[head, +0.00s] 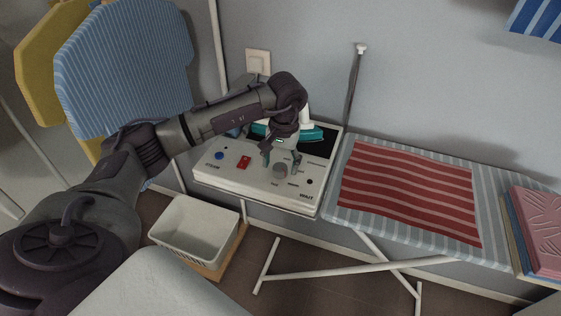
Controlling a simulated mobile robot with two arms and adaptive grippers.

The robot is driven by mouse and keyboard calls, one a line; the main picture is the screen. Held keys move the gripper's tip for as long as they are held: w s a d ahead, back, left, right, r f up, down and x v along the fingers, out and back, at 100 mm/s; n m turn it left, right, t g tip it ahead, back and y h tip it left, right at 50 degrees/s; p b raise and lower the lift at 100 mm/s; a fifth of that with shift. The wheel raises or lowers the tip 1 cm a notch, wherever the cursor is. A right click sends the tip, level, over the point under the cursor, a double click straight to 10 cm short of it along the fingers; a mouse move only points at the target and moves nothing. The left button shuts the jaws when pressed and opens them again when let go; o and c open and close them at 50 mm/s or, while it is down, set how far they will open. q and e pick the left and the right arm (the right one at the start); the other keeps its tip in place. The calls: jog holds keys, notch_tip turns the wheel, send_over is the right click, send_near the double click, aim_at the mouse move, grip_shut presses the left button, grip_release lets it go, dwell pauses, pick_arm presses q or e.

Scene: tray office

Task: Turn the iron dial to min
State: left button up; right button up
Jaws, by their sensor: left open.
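The iron dial (280,170) is a small grey round knob on the front part of a white control panel (225,178). My left gripper (281,162) is open and points down over the panel, with its fingertips at either side of the dial. I cannot tell whether the fingers touch it. The dial's pointer and the small lettering around it are too small to read. A teal and white iron (314,133) rests at the back of the panel, partly hidden by my left arm. My right gripper is not in view.
A red switch (244,162) and a blue button (219,155) sit left of the dial. An ironing board with a red striped cloth (410,195) stands to the right, with folded cloths (540,230) at its end. A white basket (195,230) stands below.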

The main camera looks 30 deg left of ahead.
pick_arm(q)
jog(key=shift+f, duration=0.4)
jog(key=c, duration=1.1)
jog(key=shift+c, duration=0.2)
